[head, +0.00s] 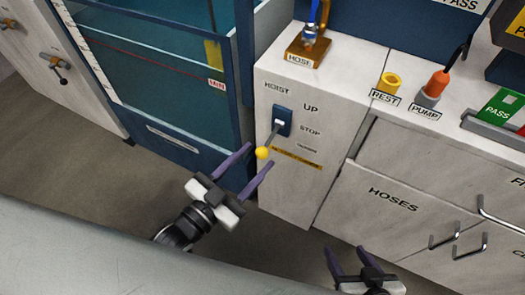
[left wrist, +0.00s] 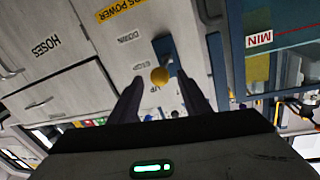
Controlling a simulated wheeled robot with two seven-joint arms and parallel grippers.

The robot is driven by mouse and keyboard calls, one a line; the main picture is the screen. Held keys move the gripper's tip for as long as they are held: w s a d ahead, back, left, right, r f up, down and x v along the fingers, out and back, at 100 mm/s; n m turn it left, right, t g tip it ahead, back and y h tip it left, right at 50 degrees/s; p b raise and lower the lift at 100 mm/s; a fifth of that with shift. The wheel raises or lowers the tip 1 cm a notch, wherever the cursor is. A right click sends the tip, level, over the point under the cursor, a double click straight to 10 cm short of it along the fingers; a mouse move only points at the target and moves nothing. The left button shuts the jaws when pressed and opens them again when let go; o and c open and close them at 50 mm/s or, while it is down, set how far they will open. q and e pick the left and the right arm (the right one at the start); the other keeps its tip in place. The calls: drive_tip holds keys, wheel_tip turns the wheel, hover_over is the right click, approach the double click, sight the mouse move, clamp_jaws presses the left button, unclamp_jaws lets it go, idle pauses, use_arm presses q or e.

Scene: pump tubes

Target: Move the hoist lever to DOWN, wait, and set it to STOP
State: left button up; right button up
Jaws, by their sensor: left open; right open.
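The hoist lever (head: 272,138) sticks out of a blue switch plate (head: 283,119) on the front of the white cabinet and ends in a yellow knob (head: 262,153). The labels UP, STOP and DOWN run downward beside it; I cannot tell surely which one the lever is set to. My left gripper (head: 259,155) is open, with the knob between or just ahead of its fingertips. My right gripper (head: 346,250) is open and empty at the bottom edge.
A hose stand (head: 308,52) is on the cabinet top, with a yellow REST holder (head: 389,83) and an orange PUMP plug (head: 437,83) to its right. A water tank (head: 160,75) with a red MIN line stands left. Drawers with handles (head: 445,240) lie right.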

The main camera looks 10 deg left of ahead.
sight(263, 151)
use_arm(q)
drive_tip(key=shift+x, duration=1.9)
clamp_jaws()
